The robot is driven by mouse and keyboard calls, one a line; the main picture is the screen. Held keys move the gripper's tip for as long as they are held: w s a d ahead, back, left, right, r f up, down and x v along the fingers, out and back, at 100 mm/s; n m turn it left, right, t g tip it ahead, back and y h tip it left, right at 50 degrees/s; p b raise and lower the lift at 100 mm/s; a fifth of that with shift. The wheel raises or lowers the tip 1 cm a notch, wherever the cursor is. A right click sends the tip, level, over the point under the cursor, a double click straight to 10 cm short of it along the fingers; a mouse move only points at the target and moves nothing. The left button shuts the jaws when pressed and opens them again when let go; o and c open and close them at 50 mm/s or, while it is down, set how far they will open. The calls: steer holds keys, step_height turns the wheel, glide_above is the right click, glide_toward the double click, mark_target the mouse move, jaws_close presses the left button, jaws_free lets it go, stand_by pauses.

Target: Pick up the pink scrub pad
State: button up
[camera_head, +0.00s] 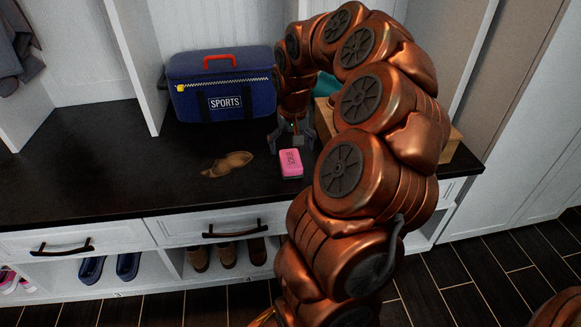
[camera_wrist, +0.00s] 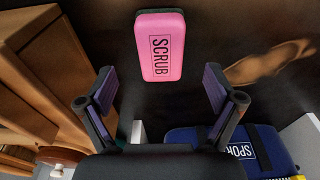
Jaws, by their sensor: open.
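The pink scrub pad (camera_head: 290,162) lies flat on the dark bench top, in front of the blue sports bag. In the wrist view the pad (camera_wrist: 159,47) shows its pink face with the word SCRUB and a dark edge along its top. My gripper (camera_wrist: 160,88) is open and empty, with its two fingers apart, one to each side below the pad in the picture. In the head view my gripper (camera_head: 293,135) is just behind the pad, above the bench. The fingers do not appear to touch the pad.
A brown wooden brush-like object (camera_head: 228,163) lies left of the pad. The blue sports bag (camera_head: 223,100) stands behind it. A wooden crate (camera_head: 447,140) stands to the right, partly hidden by my arm. The bench top (camera_head: 90,160) is clear at left.

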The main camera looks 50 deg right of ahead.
mark_target(291, 158)
steer(key=shift+w+d+f+b, duration=0.15)
steer(key=shift+f+b, duration=0.25)
steer(key=shift+f, duration=0.6)
steer(key=shift+w+d+f+b, duration=0.15)
steer(key=shift+f+b, duration=0.3)
steer(key=shift+f, duration=0.55)
steer(key=shift+w+d+f+b, duration=0.1)
steer(key=shift+w+f+b, duration=0.25)
steer(key=shift+f, duration=0.65)
steer(key=shift+s, duration=0.1)
steer(key=shift+c, duration=0.3)
steer(key=shift+a, duration=0.1)
steer(key=c, duration=1.2)
